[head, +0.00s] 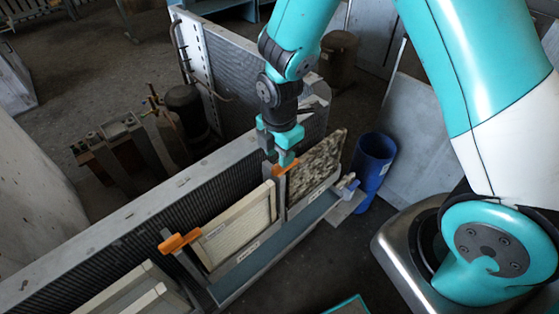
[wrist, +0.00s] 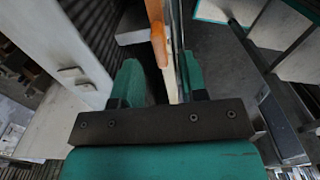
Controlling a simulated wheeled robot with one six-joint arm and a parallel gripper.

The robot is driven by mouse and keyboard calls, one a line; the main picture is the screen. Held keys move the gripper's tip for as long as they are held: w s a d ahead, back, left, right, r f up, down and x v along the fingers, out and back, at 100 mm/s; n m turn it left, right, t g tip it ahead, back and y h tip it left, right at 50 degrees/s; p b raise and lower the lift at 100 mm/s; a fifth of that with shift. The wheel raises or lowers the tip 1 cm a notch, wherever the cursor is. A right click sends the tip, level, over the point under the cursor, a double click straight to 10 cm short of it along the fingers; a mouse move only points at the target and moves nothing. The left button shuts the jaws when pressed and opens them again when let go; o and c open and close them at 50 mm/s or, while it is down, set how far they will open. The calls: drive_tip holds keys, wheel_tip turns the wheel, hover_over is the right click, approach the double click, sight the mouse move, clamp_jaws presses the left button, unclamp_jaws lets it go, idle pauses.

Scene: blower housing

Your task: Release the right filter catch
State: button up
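The right filter catch is an orange handle (head: 286,168) on an upright post between two filter panels in the head view. In the wrist view the orange catch (wrist: 158,42) lies ahead of the gap between my fingers. My gripper (head: 279,153) points down right at this catch; its teal fingers are spread in the wrist view (wrist: 163,78), with nothing clearly clamped. I cannot tell whether a finger touches the catch. A mottled, dirty filter (head: 316,167) stands right of the catch, and a cream-framed filter (head: 237,229) stands left of it.
Another orange catch (head: 180,241) sticks out on a post farther left. The grey housing top edge (head: 130,212) runs behind the filters. A blue bin (head: 372,165) stands to the right. A tall finned panel (head: 230,75) rises behind. Floor in front is mostly clear.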

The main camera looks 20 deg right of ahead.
drive_tip(key=shift+f, duration=1.9)
clamp_jaws()
